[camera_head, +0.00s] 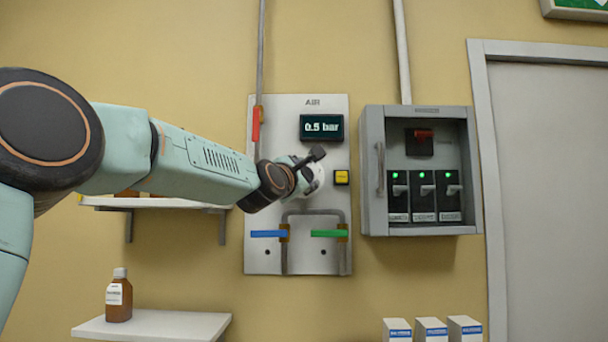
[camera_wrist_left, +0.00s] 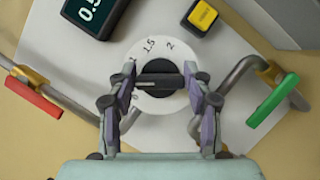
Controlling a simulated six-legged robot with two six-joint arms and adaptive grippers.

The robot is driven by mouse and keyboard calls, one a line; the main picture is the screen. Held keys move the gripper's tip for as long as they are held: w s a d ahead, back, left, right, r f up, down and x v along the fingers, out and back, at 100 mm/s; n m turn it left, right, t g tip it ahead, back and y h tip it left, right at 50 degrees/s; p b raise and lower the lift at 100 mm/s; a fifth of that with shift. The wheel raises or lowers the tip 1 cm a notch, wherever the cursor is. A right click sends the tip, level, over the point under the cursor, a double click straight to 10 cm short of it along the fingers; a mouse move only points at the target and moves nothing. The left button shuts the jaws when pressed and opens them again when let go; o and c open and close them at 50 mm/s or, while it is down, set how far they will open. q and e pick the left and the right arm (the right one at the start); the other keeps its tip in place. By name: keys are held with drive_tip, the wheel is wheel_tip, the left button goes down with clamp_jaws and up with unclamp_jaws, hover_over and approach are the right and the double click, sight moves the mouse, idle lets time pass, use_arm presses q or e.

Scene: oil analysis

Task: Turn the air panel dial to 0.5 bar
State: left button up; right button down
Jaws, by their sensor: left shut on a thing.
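The air panel (camera_head: 270,135) is a pale plate on the wall. Its display (camera_head: 321,127) reads "0.5 bar". The dial (camera_head: 316,178) is a white disc, partly hidden behind my left gripper (camera_head: 304,165) in the head view. In the left wrist view the dial's black knob (camera_wrist_left: 160,78) sits between the fingers of my left gripper (camera_wrist_left: 160,92), which is shut on it. Marks 1, 1.5 and 2 show on the disc, and a 0 shows beside the left finger. My right gripper is not in view.
A yellow button (camera_head: 342,177) sits right of the dial. Blue (camera_head: 265,234) and green (camera_head: 328,234) valve handles are below, and a red handle (camera_head: 256,124) is at upper left. A grey switch box (camera_head: 372,215) stands to the right. A brown bottle (camera_head: 119,297) stands on a low shelf.

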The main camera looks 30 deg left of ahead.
use_arm(q)
drive_tip(key=shift+f, duration=0.3)
drive_tip(key=o, duration=1.2)
drive_tip(key=shift+a+r, duration=0.1)
drive_tip(key=shift+a, duration=0.05)
drive_tip(key=shift+c, duration=0.2)
drive_tip(key=shift+r, duration=0.15)
